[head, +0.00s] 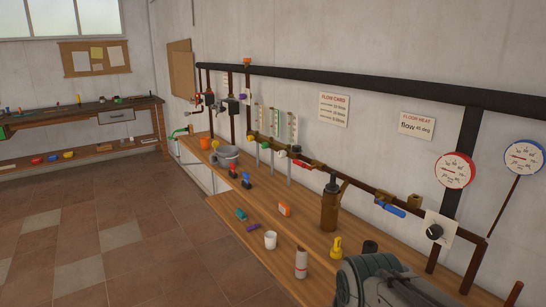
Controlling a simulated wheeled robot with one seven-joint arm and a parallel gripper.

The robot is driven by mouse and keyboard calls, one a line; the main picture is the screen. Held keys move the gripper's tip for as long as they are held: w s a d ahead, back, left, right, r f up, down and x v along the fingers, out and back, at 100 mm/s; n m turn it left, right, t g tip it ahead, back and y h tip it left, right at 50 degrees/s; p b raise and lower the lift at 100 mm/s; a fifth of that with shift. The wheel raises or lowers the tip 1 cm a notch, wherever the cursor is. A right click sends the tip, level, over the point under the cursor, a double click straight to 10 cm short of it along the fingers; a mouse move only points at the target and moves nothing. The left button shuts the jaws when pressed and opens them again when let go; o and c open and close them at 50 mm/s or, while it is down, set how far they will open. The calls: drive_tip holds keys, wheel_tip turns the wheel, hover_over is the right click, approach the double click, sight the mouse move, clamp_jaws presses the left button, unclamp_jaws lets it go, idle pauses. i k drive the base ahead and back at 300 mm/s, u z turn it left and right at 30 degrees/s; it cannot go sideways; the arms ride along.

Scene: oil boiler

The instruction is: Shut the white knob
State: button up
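A small white knob (281,149) sits on the brass manifold (272,147) on the wall above the bench, below the flow tubes. A green knob (265,145) is to its left, and a red-handled lever valve (302,163) is to its right. The white knob is small in the picture, and I cannot tell how far it is turned. Part of my arm shows at the bottom right, over the near end of the bench and well apart from the knob. My gripper's fingertips are not visible.
The wooden bench (207,163) below the manifold holds a grey pot (226,157), a brown bottle (331,208), a white cup (270,240) and a spray can (301,263). A blue lever (390,209) and a black dial (434,232) are further right. The tiled floor (130,250) at left is clear.

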sight(281, 154)
drive_tip(key=u, duration=0.35)
drive_tip(key=i, duration=0.5)
drive_tip(key=u, duration=1)
drive_tip(key=i, duration=1.5)
drive_tip(key=z, duration=0.7)
drive_tip(key=i, duration=1.15)
drive_tip(key=z, duration=1)
